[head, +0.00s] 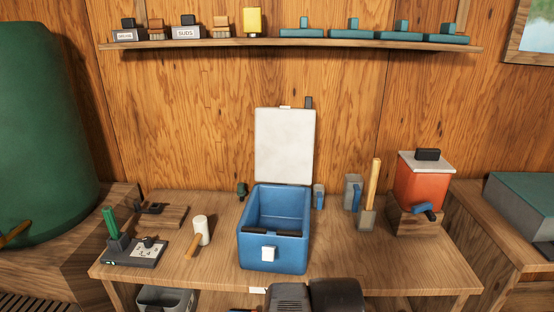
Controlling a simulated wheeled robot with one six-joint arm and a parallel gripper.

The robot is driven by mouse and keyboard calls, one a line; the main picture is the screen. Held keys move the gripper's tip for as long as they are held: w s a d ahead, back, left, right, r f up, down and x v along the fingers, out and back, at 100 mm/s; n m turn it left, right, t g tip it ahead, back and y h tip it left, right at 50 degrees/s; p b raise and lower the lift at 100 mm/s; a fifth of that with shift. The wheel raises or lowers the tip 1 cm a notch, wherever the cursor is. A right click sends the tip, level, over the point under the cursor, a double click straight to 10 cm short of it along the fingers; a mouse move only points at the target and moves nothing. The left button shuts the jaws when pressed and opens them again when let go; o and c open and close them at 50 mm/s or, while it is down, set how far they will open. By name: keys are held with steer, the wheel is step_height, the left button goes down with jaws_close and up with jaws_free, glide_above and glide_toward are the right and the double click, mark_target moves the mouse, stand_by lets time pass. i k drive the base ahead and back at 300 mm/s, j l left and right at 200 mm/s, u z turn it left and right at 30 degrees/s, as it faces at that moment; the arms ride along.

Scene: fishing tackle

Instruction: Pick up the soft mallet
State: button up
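The soft mallet (200,230) is on the left part of the wooden workbench in the head view. It has a pale cream head, and its short wooden handle points toward the lower left. Nothing covers it, and the bench around it is bare. Dark parts of my own arm show at the bottom edge, right of centre, well apart from the mallet. No gripper fingers can be made out.
An open blue box (272,239) with its white lid raised stands right of the mallet. A dark tray holding a green-handled item (133,250) lies to the left. A wooden-handled tool (370,197) and an orange container (421,184) stand at the right.

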mark_target(202, 237)
steer(key=i+j+z, duration=0.15)
steer(key=j+z, duration=0.2)
steer(key=j, duration=0.25)
steer(key=i+j+z, duration=0.1)
steer(key=j+z, duration=0.25)
steer(key=j, duration=0.25)
steer(key=j+z, duration=0.35)
steer(key=j, duration=0.3)
